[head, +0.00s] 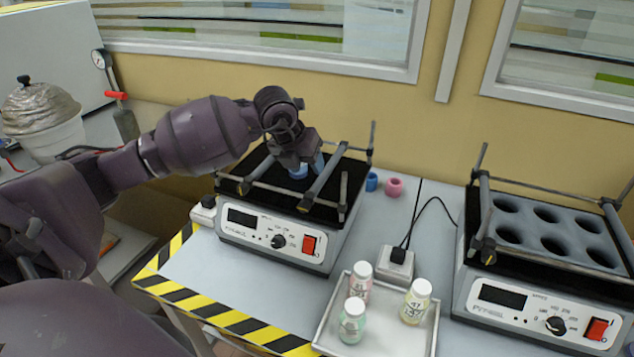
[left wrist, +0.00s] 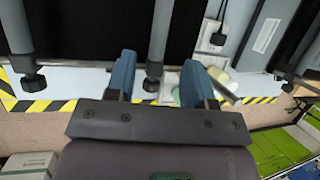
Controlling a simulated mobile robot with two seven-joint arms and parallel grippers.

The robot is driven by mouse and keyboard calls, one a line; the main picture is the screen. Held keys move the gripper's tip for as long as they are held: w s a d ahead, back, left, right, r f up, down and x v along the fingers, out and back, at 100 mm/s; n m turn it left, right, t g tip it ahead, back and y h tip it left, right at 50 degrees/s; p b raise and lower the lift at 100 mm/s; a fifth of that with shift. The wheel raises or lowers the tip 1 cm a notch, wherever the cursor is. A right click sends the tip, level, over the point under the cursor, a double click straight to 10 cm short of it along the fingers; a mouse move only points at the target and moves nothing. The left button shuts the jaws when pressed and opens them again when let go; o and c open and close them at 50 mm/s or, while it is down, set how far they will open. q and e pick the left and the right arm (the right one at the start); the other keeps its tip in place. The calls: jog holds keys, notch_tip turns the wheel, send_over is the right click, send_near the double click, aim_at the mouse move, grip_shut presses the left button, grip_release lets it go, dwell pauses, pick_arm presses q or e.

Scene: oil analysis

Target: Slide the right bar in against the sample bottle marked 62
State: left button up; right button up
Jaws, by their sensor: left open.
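The right bar (head: 322,182) is a thick grey rod across the top of the left shaker (head: 270,240), with a black knob at its near end. My left gripper (head: 308,166) is over the shaker, open. In the left wrist view its two blue fingers (left wrist: 158,80) stand on either side of the right bar (left wrist: 160,40); I cannot tell whether they touch it. The left bar (left wrist: 20,40) lies farther left. A blue patch under the gripper in the head view may be a fingertip or a cap. No bottle marked 62 can be made out. My right gripper is out of view.
A tray (head: 325,338) with white-capped bottles stands in front, right of the shaker. Blue (head: 372,182) and pink (head: 394,187) pieces lie behind it. A second shaker (head: 535,300) with a holed rack is at the right. Striped tape (head: 215,310) marks the table's front edge.

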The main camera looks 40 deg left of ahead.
aim_at(317, 182)
pick_arm(q)
jog(key=x, duration=0.7)
jog(key=shift+b, duration=0.4)
